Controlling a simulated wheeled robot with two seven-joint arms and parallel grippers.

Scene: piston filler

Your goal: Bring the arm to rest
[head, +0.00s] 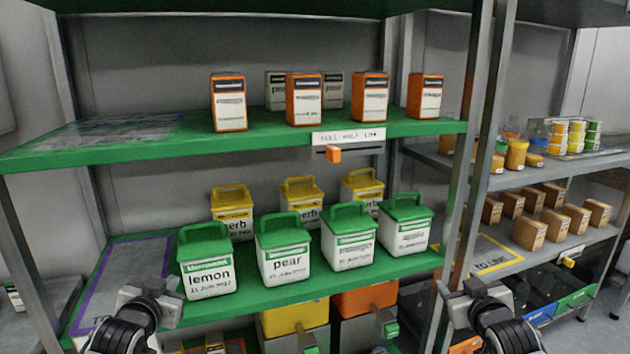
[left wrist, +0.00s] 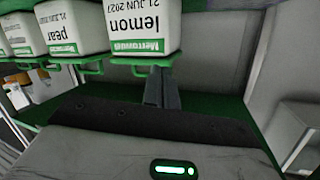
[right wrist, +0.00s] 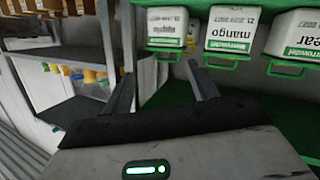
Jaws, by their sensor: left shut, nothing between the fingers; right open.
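My left gripper (head: 152,300) is at the lower left of the head view, in front of the green shelf's front edge. Its two fingers (left wrist: 162,88) are together with nothing between them, close to the lemon tub (left wrist: 145,25) in the left wrist view; I cannot tell whether they touch. My right gripper (head: 474,294) is at the lower right, in front of the shelf upright. Its fingers (right wrist: 162,90) are spread apart and empty in the right wrist view. Both arms come in from the bottom edge of the head view.
The lower green shelf (head: 130,322) holds the lemon (head: 205,262), pear (head: 283,249) and other green-lidded tubs, with yellow-lidded herb tubs (head: 232,208) behind. Orange-and-white boxes (head: 304,100) stand on the upper shelf (head: 90,150). A second rack (head: 480,185) stands right.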

